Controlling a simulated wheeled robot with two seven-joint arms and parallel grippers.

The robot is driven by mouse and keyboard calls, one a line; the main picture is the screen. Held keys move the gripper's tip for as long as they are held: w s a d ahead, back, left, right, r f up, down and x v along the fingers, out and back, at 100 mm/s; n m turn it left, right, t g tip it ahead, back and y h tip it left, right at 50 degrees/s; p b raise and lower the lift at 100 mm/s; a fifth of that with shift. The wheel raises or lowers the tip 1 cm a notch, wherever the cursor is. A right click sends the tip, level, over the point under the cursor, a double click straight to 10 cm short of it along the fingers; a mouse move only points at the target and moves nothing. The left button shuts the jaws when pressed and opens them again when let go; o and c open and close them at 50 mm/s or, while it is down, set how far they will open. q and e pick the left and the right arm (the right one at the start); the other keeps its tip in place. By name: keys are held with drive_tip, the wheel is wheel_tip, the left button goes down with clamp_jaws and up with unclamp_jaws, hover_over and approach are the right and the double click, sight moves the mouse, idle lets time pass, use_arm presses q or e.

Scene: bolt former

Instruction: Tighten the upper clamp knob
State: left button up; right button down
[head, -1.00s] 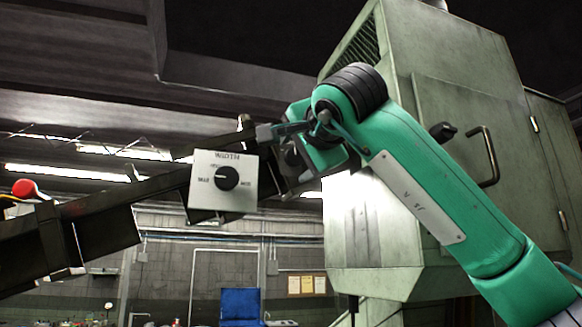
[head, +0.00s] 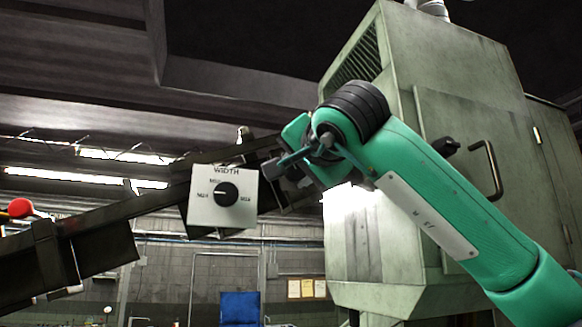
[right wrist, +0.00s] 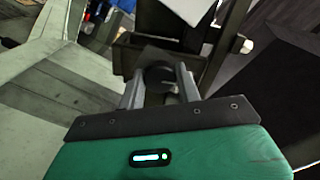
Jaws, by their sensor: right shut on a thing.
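A dark round knob (right wrist: 158,78) sits between the two grey fingers of my right gripper (right wrist: 159,84) in the right wrist view. The fingers are shut on its sides. In the head view my right gripper (head: 272,170) reaches in from the right on its green arm, beside the dark sloping rail, just right of the white WIDTH box. The knob is mostly hidden there by the gripper and wrist. My left gripper does not show.
The white WIDTH box (head: 222,205) with a black dial is close to the gripper's left. The dark rail (head: 95,220) slopes down left. A red ball-shaped knob (head: 20,208) is at far left. The large grey-green machine cabinet (head: 455,75) stands behind my arm.

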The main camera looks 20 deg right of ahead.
drive_tip(key=shift+n, duration=0.5)
drive_tip(key=n+p, duration=0.2)
drive_tip(key=shift+r+n+p, duration=0.15)
drive_tip(key=shift+n+p, duration=0.15)
drive_tip(key=shift+p, duration=0.05)
drive_tip(key=shift+n+p, duration=0.3)
drive_tip(key=shift+n, duration=0.4)
drive_tip(key=shift+f, duration=0.2)
drive_tip(key=c, duration=0.8)
unclamp_jaws()
drive_tip(key=shift+c, duration=0.2)
drive_tip(key=s+b, duration=0.2)
drive_tip(key=s, duration=0.6)
drive_tip(key=shift+d, duration=0.15)
